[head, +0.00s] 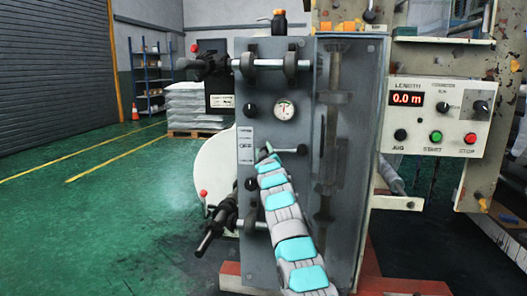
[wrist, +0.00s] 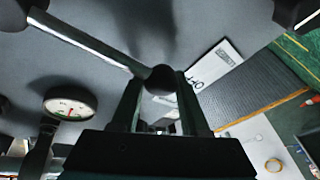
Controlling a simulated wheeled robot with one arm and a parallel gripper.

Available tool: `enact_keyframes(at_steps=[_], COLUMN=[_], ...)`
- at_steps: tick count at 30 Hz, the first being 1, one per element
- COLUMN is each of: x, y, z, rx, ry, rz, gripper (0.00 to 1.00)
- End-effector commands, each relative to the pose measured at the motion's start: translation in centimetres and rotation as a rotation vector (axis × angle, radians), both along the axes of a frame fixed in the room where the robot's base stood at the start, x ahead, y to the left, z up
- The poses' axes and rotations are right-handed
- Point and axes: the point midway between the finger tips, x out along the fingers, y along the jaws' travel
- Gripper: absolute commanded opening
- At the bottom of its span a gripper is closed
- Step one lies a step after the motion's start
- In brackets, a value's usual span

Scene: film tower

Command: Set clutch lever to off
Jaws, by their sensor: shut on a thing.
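The clutch lever shows in the wrist view as a thin rod (wrist: 85,38) running from the upper left to a round black knob (wrist: 160,79). My gripper (wrist: 160,90) is shut on this knob, with one finger on each side of it. A white label plate (wrist: 218,62) with the word OFF lies on the grey panel beside the knob. In the head view, my gripper (head: 267,152) is at the front of the grey panel (head: 262,80), right of the label plate (head: 245,145). My arm and gripper mostly hide the lever there.
A pressure gauge (head: 284,110) sits above my gripper. Black-handled bars stick out at the panel's top left and lower left (head: 215,228). A control box (head: 441,117) with a red display reading 0.0 m is at right. The green floor (head: 110,220) at left is open.

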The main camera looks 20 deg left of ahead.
Motion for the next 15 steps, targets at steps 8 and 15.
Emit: enact_keyframes(at_steps=[8, 15], x=[0.65, 0.59], y=[-0.89, -0.80], z=[-0.14, -0.15], rx=[0.000, 0.000], ry=[0.002, 0.002], rz=[-0.013, -0.012], gripper=[0.00, 0.60])
